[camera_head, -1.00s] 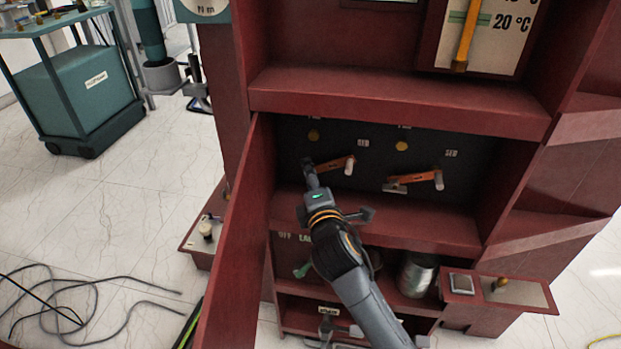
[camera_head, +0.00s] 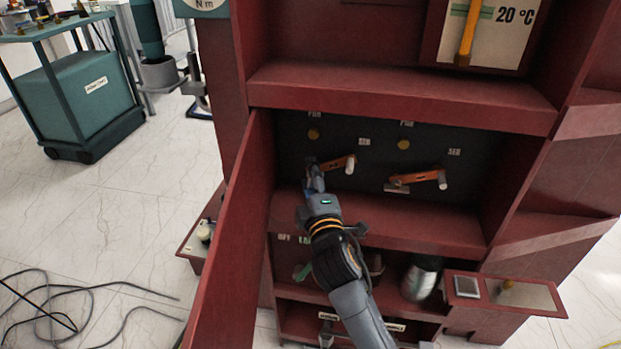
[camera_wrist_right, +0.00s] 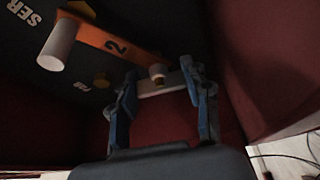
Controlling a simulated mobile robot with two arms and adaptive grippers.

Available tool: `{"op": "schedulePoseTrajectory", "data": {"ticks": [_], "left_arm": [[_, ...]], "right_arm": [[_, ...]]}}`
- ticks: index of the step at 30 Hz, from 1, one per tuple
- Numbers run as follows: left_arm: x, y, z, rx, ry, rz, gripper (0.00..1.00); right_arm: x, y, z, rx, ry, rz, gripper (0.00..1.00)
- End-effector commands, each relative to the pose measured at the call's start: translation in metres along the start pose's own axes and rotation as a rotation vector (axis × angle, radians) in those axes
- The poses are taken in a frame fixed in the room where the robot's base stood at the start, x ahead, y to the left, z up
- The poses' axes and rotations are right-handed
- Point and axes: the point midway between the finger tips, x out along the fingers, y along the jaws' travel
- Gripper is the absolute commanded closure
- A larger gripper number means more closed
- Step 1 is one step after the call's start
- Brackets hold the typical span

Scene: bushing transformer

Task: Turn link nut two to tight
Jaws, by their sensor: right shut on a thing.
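Link two is an orange bar (camera_head: 340,163) on the dark back panel of the red cabinet. A "2" shows on it in the right wrist view (camera_wrist_right: 115,45), with a white peg (camera_wrist_right: 58,45) at its far end. Link nut two, a pale crossbar with a small tan stud (camera_wrist_right: 158,82), sits at the link's near end. My right gripper (camera_wrist_right: 160,76) has its blue-grey fingers on either side of this crossbar, shut on it. In the head view the gripper (camera_head: 312,168) covers the nut, so its turn angle is hidden there. My left gripper is not in view.
A second orange link (camera_head: 420,178) with its own grey crossbar (camera_head: 397,188) is to the right. The open red door (camera_head: 235,240) stands close left of my arm. A shelf edge (camera_head: 400,222) runs below, with a metal can (camera_head: 421,280) underneath.

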Motion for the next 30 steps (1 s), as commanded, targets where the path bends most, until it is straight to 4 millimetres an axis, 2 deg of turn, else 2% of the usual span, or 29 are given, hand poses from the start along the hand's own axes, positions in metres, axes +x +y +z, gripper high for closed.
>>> {"op": "schedulePoseTrajectory", "data": {"ticks": [3, 4, 7, 16, 20, 23, 30], "left_arm": [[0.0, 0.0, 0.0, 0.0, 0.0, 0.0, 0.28], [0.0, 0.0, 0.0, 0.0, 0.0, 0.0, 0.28], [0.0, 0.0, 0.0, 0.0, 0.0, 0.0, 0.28], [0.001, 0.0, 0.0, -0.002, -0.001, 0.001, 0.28], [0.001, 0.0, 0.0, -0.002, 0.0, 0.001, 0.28], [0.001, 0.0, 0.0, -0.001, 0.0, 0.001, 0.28], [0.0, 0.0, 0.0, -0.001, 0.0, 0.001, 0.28]], "right_arm": [[0.0, -0.001, 0.0, 0.0, -0.001, -0.002, 0.84], [0.0, -0.001, 0.0, 0.0, -0.001, -0.002, 0.48], [0.0, -0.001, 0.0, 0.0, -0.001, -0.002, 0.28], [0.0, 0.0, 0.0, -0.001, 0.0, -0.001, 0.28], [-0.008, -0.001, 0.0, -0.001, 0.0, 0.0, 0.28], [-0.024, -0.001, 0.001, -0.001, -0.001, -0.002, 0.28], [-0.076, -0.002, 0.0, 0.0, 0.0, -0.004, 0.28]]}}
